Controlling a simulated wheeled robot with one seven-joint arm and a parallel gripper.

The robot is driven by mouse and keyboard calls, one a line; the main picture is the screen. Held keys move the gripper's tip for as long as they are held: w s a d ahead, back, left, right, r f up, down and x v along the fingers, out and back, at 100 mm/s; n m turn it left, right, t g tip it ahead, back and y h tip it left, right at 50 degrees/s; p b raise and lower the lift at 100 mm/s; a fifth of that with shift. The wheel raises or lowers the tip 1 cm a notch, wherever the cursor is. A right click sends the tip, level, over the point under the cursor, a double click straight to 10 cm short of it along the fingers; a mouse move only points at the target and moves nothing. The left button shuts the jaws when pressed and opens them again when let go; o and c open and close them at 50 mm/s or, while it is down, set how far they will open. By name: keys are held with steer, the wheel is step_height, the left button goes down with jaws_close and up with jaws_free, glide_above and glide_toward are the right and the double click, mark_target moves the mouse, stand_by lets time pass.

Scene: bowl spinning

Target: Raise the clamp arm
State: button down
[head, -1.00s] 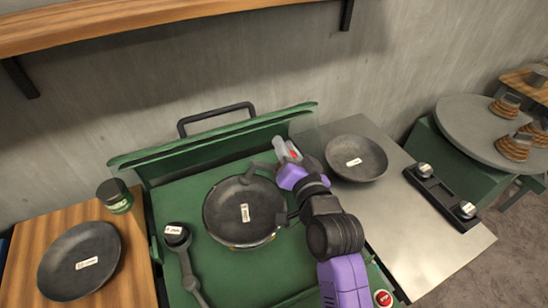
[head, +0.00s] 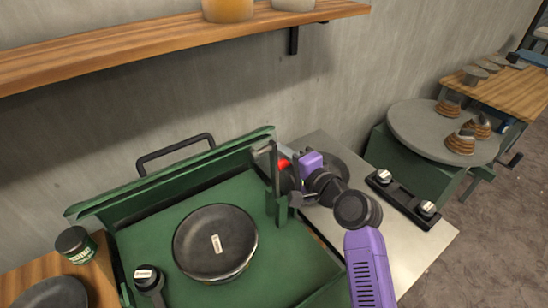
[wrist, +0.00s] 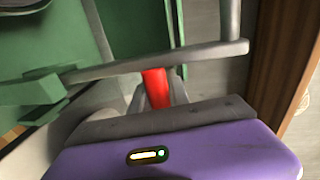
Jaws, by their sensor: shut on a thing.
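The grey clamp arm (head: 273,170) stands about upright on its green post (head: 281,208) at the right edge of the green bench top. In the wrist view, the clamp arm (wrist: 190,57) crosses as a grey bar with a crosspiece at its end. My gripper (head: 289,172) is at the clamp, shut on a red grip (wrist: 156,88) that shows between the fingers. How the red grip joins the bar is partly hidden. A dark bowl (head: 205,259) with a white label sits on the green bench, left of the clamp and clear of the arm.
A second dark bowl (head: 333,166) stands on the metal counter (head: 408,255) behind my gripper. A black two-knob panel (head: 405,200) lies to its right. A wooden shelf (head: 150,42) runs above.

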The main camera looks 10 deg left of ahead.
steer(key=shift+w+d+f+m, duration=0.15)
steer(key=shift+w+d+m, duration=0.25)
steer(key=shift+w+m, duration=0.1)
steer(key=c, duration=1.3)
jaws_free()
steer(key=shift+f, duration=0.1)
steer(key=shift+o, duration=0.2)
steer(key=shift+s+d, duration=0.1)
steer(key=b+v, duration=0.1)
steer(key=v, duration=0.6)
steer(key=shift+s+d, duration=0.2)
steer(key=shift+d, duration=0.1)
